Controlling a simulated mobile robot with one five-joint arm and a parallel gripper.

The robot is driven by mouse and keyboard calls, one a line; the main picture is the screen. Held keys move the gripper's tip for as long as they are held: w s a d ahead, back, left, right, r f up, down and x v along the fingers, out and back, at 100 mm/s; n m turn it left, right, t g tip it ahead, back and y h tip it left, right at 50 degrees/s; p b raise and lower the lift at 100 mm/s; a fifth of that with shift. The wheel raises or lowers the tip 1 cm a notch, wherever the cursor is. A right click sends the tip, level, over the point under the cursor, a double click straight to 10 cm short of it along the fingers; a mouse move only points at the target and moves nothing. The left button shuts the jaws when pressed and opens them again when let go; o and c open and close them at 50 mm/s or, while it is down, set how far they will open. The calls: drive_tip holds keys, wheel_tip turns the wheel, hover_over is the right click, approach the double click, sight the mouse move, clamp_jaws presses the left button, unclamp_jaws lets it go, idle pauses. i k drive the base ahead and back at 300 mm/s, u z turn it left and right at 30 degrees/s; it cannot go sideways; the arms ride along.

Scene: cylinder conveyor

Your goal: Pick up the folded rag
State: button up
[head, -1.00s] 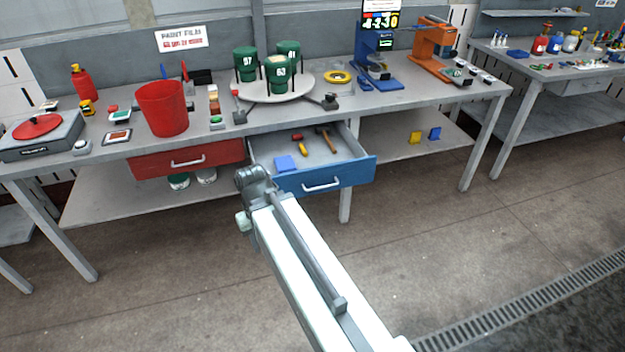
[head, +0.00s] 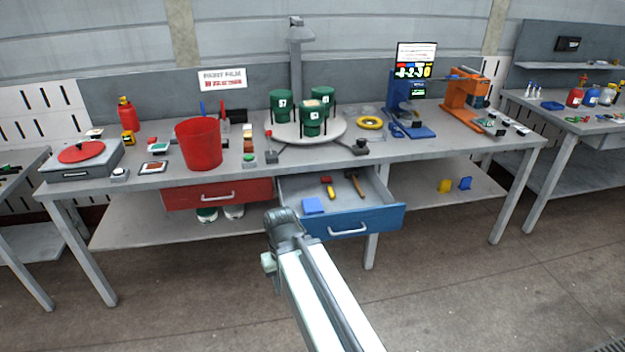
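A small flat blue square, which looks like the folded rag (head: 313,206), lies in the front left of the open blue drawer (head: 366,220). A screwdriver-like tool with a yellow handle (head: 330,190) and a hammer (head: 356,183) lie behind and to the right of it in the drawer. The end of my arm (head: 283,224) is in front of the drawer, just left of and below the rag in the picture. My gripper's fingers are hidden beyond the arm's end, so their opening does not show. The rag is in plain view, with nothing seen holding it.
The grey workbench (head: 440,148) carries a red bucket (head: 198,145), green cans on a round turntable (head: 330,133), a yellow tape ring (head: 370,122) and blue and orange machines. A shut red drawer (head: 217,194) is left of the open one. The floor in front is clear.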

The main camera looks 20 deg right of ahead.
sight(314, 205)
drive_tip(key=i, duration=0.9)
drive_tip(key=u, duration=1)
drive_tip(key=i, duration=0.5)
drive_tip(key=z, duration=0.15)
